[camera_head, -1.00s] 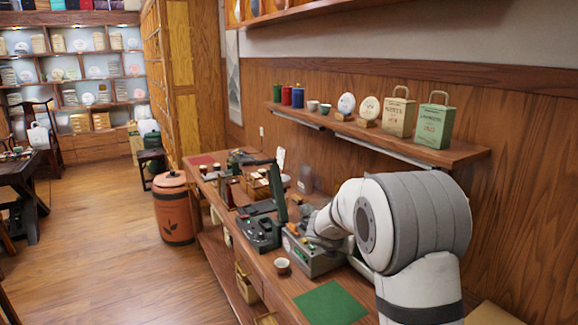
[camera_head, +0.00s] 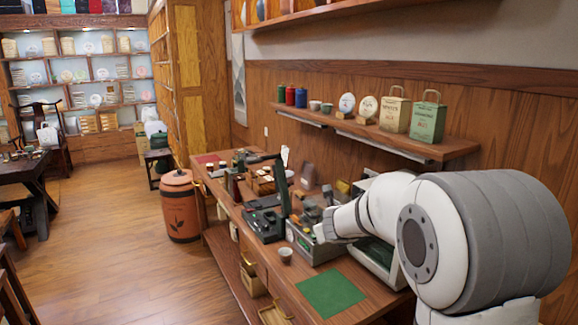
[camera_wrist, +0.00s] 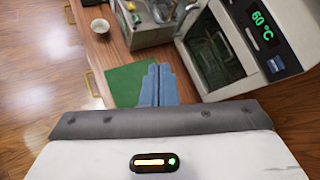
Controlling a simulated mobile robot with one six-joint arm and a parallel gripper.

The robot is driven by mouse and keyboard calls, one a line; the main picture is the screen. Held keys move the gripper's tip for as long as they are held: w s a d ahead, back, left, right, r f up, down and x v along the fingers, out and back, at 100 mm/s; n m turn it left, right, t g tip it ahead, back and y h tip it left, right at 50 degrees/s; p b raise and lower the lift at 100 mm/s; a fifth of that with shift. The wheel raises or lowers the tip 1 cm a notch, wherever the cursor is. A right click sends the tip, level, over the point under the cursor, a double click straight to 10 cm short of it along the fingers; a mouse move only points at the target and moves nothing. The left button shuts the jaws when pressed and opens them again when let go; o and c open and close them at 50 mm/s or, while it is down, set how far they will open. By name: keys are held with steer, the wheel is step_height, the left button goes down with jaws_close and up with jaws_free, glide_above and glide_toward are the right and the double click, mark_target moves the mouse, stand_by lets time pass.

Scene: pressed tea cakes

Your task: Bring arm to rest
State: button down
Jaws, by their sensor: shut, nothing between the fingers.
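My gripper (camera_wrist: 158,75) shows in the wrist view as two blue-grey fingers pressed together, empty. In that view it overlaps the right side of a green mat (camera_wrist: 130,80) on the wooden counter. My white and grey arm fills the right of the head view, bent over the counter, and its gripper cannot be made out there. The green mat (camera_head: 331,293) lies at the near part of the counter (camera_head: 375,298).
A small cup (camera_head: 285,255) stands beside the grey machine (camera_head: 318,250). An oven-like device with a 60 °C display (camera_wrist: 262,32) stands close right of my gripper. A shelf (camera_head: 400,144) holding tins and tea cakes hangs above. The floor at left is open.

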steer(key=s+a+r+n+g+y+b, duration=0.1)
steer(key=s+a+r+n+y, duration=0.15)
steer(key=s+n, duration=0.6)
steer(key=s+a+r+n+g+y, duration=0.1)
steer(key=s+a+n+y, duration=0.15)
steer(key=s+n, duration=0.6)
steer(key=s+d+f+n+g+h, duration=0.1)
steer(key=s+d+f+n+g, duration=0.1)
steer(key=s+n, duration=0.5)
steer(key=s+d+f+n+g+h+b, duration=0.1)
steer(key=s+d+f+n+g+h, duration=0.1)
steer(key=s+n, duration=0.6)
steer(key=s+d+f+g, duration=0.1)
steer(key=s+d+f, duration=0.1)
steer(key=s, duration=0.3)
steer(key=shift+s+d+f+n+h, duration=0.2)
steer(key=shift+d+f+n+h, duration=0.1)
steer(key=shift+d, duration=0.45)
steer(key=c, duration=2.1)
jaws_free()
steer(key=shift+c, duration=0.2)
